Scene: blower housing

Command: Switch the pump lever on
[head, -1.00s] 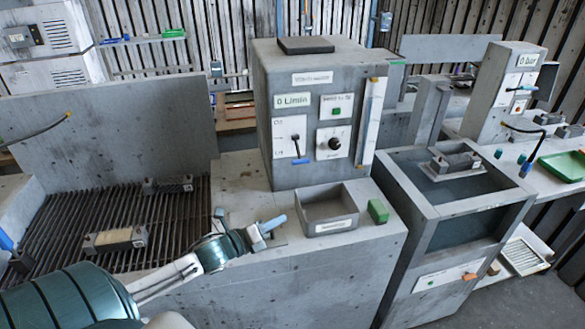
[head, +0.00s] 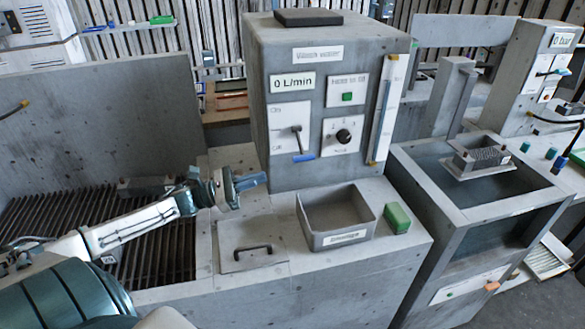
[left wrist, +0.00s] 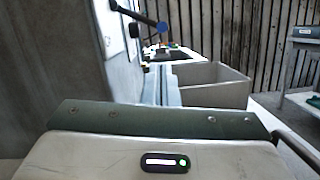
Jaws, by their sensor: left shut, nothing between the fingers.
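The pump lever (head: 298,140) is a thin metal lever with a blue grip on the left plate of the grey control cabinet (head: 285,60). It hangs down, its blue grip low on the plate. The cabinet's display reads 0 L/min. In the left wrist view the dark lever (left wrist: 138,16) with its blue end juts from the panel, above and beyond my fingers. My left gripper (head: 262,181) is shut and empty, below and left of the lever, apart from it. Its fingers also show in the left wrist view (left wrist: 166,88). My right gripper is not in view.
A round knob (head: 343,136) and a green button (head: 347,97) sit right of the lever. Below are an open grey bin (head: 308,225), a green block (head: 397,218) and a lid with a dark handle (head: 235,262). A slatted grate (head: 30,215) lies left.

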